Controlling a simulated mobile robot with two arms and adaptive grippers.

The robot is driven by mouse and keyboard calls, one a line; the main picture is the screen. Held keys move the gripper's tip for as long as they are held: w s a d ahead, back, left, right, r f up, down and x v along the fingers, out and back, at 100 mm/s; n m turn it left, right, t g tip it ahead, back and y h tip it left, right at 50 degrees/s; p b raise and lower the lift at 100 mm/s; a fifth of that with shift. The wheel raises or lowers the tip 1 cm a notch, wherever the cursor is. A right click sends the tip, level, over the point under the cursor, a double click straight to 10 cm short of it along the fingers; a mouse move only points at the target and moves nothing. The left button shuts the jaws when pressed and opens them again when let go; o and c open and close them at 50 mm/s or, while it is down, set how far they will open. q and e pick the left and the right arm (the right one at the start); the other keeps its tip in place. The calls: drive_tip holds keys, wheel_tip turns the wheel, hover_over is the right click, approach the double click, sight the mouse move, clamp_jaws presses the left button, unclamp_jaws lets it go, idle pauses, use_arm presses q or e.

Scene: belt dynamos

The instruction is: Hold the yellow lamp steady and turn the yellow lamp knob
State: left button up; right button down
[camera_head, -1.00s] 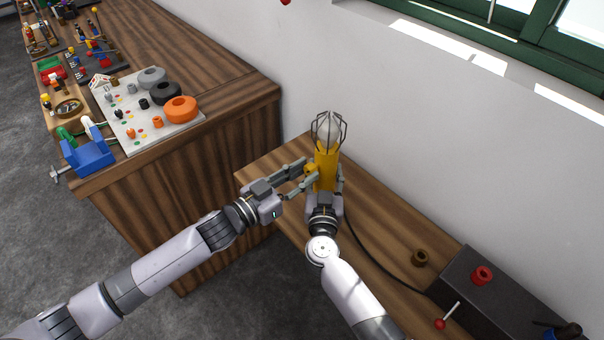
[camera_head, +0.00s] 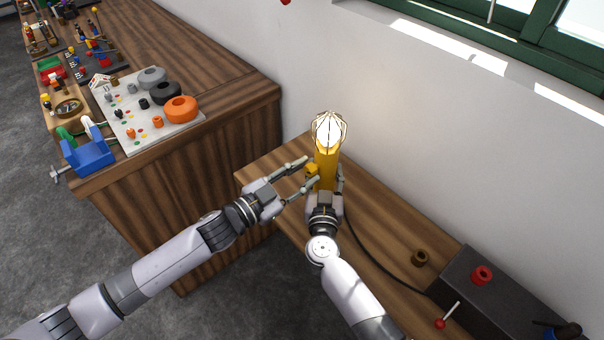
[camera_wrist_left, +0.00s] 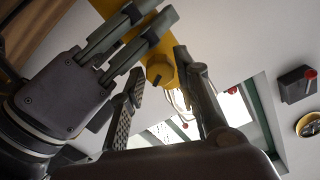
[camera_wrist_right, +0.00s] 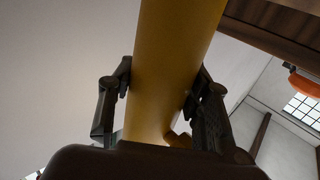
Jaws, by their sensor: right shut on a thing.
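The yellow lamp (camera_head: 325,168) stands upright at the back of the low wooden bench, its caged bulb (camera_head: 330,130) glowing. My right gripper (camera_wrist_right: 165,80) is shut on the lamp's yellow handle, one finger on each side in the right wrist view. The yellow lamp knob (camera_head: 311,171) sticks out from the left side of the handle; it also shows in the left wrist view (camera_wrist_left: 160,70). My left gripper (camera_wrist_left: 158,62) is open, its fingers spread to either side of the knob with gaps visible. Whether the fingertips reach past the knob is hard to tell.
A dark box (camera_head: 505,295) with a red knob and a red-tipped lever stands at the bench's right, with a brown ring (camera_head: 420,258) beside it. A black cable runs along the bench. The taller cabinet (camera_head: 180,180) at left holds a blue vise (camera_head: 88,157) and other parts.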

use_arm(q)
drive_tip(key=shift+o, duration=1.3)
